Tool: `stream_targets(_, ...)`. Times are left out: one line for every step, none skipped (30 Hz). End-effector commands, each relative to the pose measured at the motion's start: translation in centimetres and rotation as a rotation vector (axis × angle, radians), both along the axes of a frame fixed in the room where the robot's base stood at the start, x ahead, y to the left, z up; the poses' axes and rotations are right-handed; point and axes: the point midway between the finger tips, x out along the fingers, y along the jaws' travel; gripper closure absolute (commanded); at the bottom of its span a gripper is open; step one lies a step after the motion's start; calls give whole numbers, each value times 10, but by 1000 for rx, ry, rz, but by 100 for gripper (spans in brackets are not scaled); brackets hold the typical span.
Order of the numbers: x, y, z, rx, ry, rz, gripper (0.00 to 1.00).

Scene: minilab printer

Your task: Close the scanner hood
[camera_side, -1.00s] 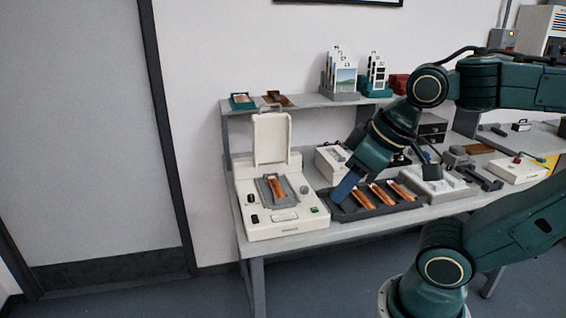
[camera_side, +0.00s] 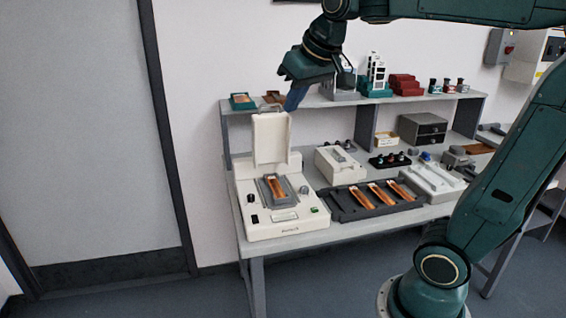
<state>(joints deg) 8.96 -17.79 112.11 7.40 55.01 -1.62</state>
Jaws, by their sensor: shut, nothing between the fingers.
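The scanner (camera_side: 285,228) is a cream box at the left end of the bench. Its hood (camera_side: 271,139) stands upright, open, at the back of the scanner. A grey holder with an orange film strip (camera_side: 276,188) lies on the scanner bed, uncovered. My gripper (camera_side: 291,104) is shut and empty.
A dark tray (camera_side: 342,213) with several orange strips lies right of the scanner. A cream device (camera_side: 338,165) stands behind the tray. The raised shelf (camera_side: 312,101) behind the hood carries a teal box (camera_side: 242,102) and card racks. Space above the scanner bed is clear.

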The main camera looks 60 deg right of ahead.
Motion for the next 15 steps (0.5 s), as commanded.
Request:
stream_targets(15, -10, 6, -2, -1, -27, 100)
stream_targets(22, -15, 9, -3, -4, -39, 100)
stream_targets(32, -22, 14, -4, -6, -56, 100)
stream_targets(39, -28, 16, -6, -8, -70, 100)
stream_targets(46, -34, 19, -7, -10, -83, 100)
stream_targets(56, -41, 22, -8, -12, -102, 100)
stream_targets(62, -47, 25, -9, -14, -115, 100)
stream_targets(69, -53, 27, -10, -16, -128, 100)
stream_targets(78, -62, 29, -10, -20, -146, 100)
stream_targets(85, -68, 31, -11, -21, -161, 100)
stream_targets(92, -75, 32, -12, -23, -174, 100)
stream_targets(101, -83, 34, -13, -26, -191, 100)
stream_targets(107, -90, 35, -14, -28, -205, 100)
stream_targets(113, -97, 36, -14, -30, -219, 100)
stream_targets(121, -106, 36, -14, -32, -237, 100)
